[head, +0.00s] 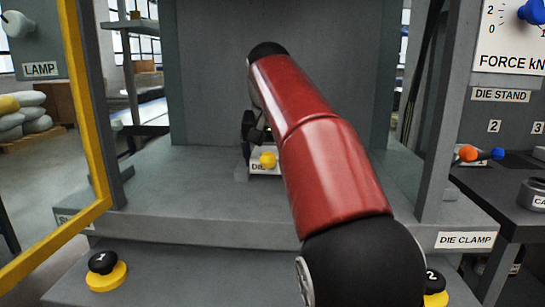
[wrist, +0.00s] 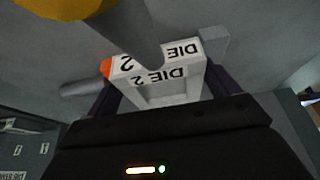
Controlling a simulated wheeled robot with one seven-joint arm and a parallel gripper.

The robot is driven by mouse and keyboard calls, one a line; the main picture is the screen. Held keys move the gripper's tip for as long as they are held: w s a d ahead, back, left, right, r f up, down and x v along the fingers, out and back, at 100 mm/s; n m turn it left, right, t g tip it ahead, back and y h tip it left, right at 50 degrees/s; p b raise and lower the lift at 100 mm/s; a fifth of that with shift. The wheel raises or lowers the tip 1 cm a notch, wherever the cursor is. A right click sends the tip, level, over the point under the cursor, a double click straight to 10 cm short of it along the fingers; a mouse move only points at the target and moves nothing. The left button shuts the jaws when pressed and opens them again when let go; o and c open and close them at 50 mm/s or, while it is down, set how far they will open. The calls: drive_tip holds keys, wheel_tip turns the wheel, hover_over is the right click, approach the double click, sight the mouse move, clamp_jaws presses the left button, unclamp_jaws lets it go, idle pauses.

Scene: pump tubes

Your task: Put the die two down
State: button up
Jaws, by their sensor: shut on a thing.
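Die two is a pale block marked "DIE 2" (wrist: 160,96) in the wrist view, with its lettering upside down. My gripper (wrist: 162,88) has its dark fingers on the two sides of the block and is shut on it. In the head view the die (head: 264,170) shows its partly covered label low at the back of the grey press bed (head: 200,200). My gripper (head: 252,132) is mostly hidden behind my red arm there. I cannot tell whether the die touches the bed.
A yellow frame (head: 88,110) stands at the left. Press posts flank the bed. Two black-and-yellow buttons, one (head: 104,268) at left and two (head: 435,285) at right, sit in front. The die stand (head: 500,130) at right has orange and blue balls.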

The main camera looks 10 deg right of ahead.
drive_tip(key=shift+f, duration=0.3)
drive_tip(key=shift+f+b, duration=0.25)
drive_tip(key=shift+b, duration=0.05)
drive_tip(key=o, duration=1.5)
drive_tip(key=shift+f, duration=0.25)
drive_tip(key=shift+c, duration=0.2)
drive_tip(key=shift+r+p, duration=0.3)
drive_tip(key=shift+r, duration=0.15)
drive_tip(key=p+v, duration=0.3)
drive_tip(key=v, duration=0.9)
drive_tip(key=shift+r, duration=0.4)
